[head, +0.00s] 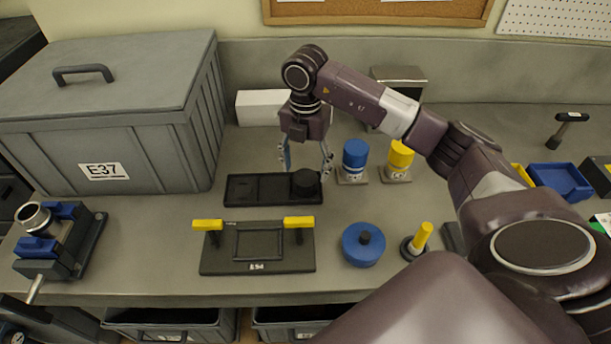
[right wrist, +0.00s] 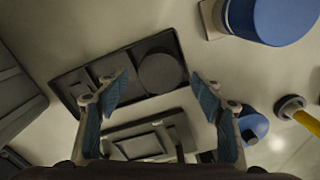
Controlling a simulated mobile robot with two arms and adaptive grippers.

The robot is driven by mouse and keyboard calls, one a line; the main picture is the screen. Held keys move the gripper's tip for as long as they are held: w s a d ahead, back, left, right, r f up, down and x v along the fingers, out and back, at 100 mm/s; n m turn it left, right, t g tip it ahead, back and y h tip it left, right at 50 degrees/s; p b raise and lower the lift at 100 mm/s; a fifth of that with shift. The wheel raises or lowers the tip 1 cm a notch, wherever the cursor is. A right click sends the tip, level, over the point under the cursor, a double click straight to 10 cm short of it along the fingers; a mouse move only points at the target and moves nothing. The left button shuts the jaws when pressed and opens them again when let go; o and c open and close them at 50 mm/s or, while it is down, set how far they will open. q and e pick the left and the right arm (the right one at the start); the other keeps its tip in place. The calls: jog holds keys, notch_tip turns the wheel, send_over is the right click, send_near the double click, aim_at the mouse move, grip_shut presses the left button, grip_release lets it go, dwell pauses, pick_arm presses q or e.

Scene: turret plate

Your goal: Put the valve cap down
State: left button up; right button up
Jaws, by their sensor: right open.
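A dark round cap (head: 305,181), which I take to be the valve cap, sits at the right end of a black tray (head: 245,190) on the bench. In the right wrist view the cap (right wrist: 160,72) lies in the tray's right part, beside smaller recesses. My right gripper (head: 306,158) is open above the cap, with its fingers pointing down and apart. In the right wrist view the gripper (right wrist: 161,90) shows both blue pads with nothing between them. My left gripper is not in view.
A black plate with yellow handles (head: 257,262) lies in front of the tray. A blue round lid (head: 362,246) and a yellow-handled tool (head: 422,236) lie right of it. Blue and yellow cylinders (head: 355,154) (head: 400,156) stand to the right. A large grey bin (head: 150,135) is left.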

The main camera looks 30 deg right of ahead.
aim_at(306, 177)
notch_tip(306, 177, up, 9)
jog(key=b, duration=0.1)
dwell(0.7)
